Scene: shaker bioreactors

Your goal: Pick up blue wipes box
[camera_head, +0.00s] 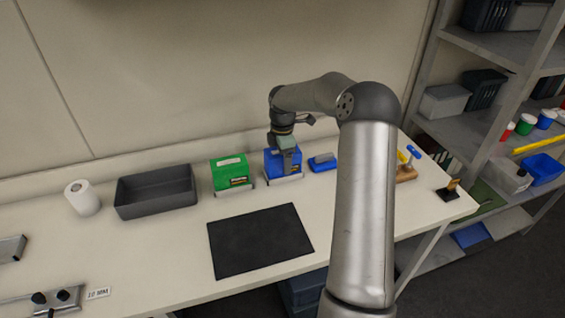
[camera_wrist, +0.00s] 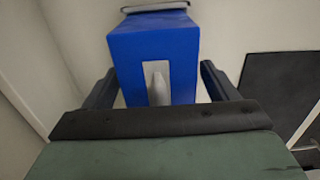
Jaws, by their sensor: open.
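The blue wipes box (camera_head: 272,167) stands on the bench near the wall, in a low light-coloured holder. My gripper (camera_head: 288,158) is right at it, reaching down from above. In the wrist view the blue box (camera_wrist: 130,55) fills the middle, with a pale slot showing a whitish wipe. The open fingers of my gripper (camera_wrist: 160,88) lie on either side of the box, one left and one right. Contact between fingers and box cannot be made out. Part of the box is hidden behind my gripper in the head view.
A green box (camera_head: 228,174) stands to the left, and a blue brush-like item (camera_head: 322,163) to the right. A grey tray (camera_head: 155,205) and paper roll (camera_head: 82,198) are further left. A black mat (camera_head: 260,241) lies in front. Shelves (camera_head: 480,125) stand right.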

